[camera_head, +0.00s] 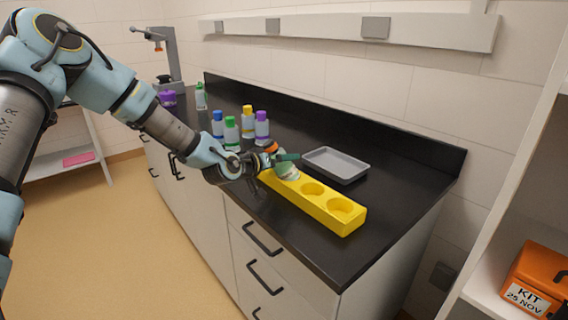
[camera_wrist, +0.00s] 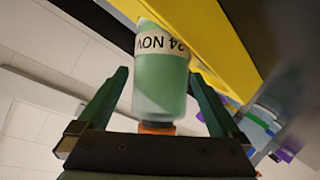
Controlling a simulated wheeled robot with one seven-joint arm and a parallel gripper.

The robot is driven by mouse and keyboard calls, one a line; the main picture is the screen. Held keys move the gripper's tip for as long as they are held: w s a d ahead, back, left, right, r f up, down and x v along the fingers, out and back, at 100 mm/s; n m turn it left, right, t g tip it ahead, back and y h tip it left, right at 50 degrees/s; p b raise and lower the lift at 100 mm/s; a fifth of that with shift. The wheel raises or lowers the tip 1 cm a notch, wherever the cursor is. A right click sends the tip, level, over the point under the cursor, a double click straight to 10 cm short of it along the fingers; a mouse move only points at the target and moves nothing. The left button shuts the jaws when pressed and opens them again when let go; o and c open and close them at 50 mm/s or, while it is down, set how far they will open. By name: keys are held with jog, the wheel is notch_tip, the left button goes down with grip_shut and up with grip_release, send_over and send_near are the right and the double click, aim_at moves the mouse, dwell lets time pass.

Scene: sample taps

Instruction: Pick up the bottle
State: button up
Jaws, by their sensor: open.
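A pale green bottle (camera_head: 287,172) with an orange cap and a white label is at the left end of the yellow rack (camera_head: 340,215) on the black counter. It looks tilted in the head view. My gripper (camera_head: 283,160) is at this bottle and partly hides it. In the wrist view, the bottle (camera_wrist: 160,85) stands between the two spread green fingers of my gripper (camera_wrist: 160,80), with its label reading "24 NOV" and its cap towards the palm. A gap shows beside each finger. I cannot tell whether its base sits in a rack hole.
Several capped bottles (camera_head: 231,133) stand on the counter behind my gripper. A grey tray (camera_head: 335,165) lies just behind the rack, whose two right holes are empty. An orange kit box (camera_head: 540,282) sits on the right shelf. The counter's front right corner is clear.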

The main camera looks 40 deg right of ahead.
jog(key=shift+d+f, duration=0.1)
jog(key=shift+d, duration=0.1)
grip_shut()
dwell(0.7)
